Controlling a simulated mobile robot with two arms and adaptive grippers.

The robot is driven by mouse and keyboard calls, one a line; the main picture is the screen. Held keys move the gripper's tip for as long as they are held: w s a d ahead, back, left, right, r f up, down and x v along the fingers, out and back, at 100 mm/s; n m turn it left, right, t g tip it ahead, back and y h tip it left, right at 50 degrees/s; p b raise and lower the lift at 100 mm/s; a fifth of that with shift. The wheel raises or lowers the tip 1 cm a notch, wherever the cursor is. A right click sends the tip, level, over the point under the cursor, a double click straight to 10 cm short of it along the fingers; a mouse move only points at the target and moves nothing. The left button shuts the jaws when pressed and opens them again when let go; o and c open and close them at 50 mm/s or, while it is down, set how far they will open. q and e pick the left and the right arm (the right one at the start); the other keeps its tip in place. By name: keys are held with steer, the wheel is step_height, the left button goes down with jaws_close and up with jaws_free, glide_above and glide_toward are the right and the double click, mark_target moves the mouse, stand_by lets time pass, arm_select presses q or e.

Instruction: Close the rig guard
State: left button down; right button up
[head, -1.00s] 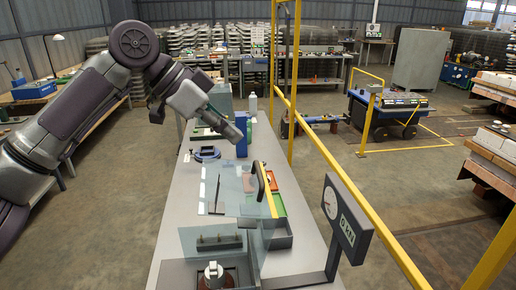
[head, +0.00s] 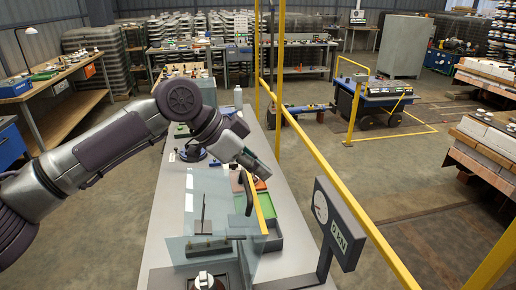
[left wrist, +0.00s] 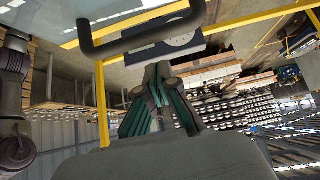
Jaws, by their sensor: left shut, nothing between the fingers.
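The rig guard (head: 228,219) is made of clear panels with a yellow edge strip (head: 259,207) and a dark handle (head: 248,188). It stands on the grey bench in the head view. How far its door is swung is hard to tell through the clear panels. My left gripper (head: 262,172) is shut and empty, just above and beside the handle. In the left wrist view the gripper fingers (left wrist: 160,80) point toward the dark handle bar (left wrist: 140,30), which appears beyond the tips. Contact cannot be told. My right gripper is not in view.
A gauge reading 0 kN (head: 340,225) stands at the bench's right front. A yellow rail (head: 330,165) runs along the right side. A dark block with pins (head: 203,246) sits inside the guard.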

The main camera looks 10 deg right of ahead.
arm_select(q)
steer(key=shift+s+a+f, duration=0.1)
steer(key=shift+a+f, duration=0.05)
steer(key=shift+a, duration=0.5)
steer(key=shift+s+a+f, duration=0.1)
steer(key=shift+a+f, duration=0.05)
steer(key=shift+a, duration=0.45)
steer(key=shift+d, duration=0.25)
steer(key=shift+a, duration=0.15)
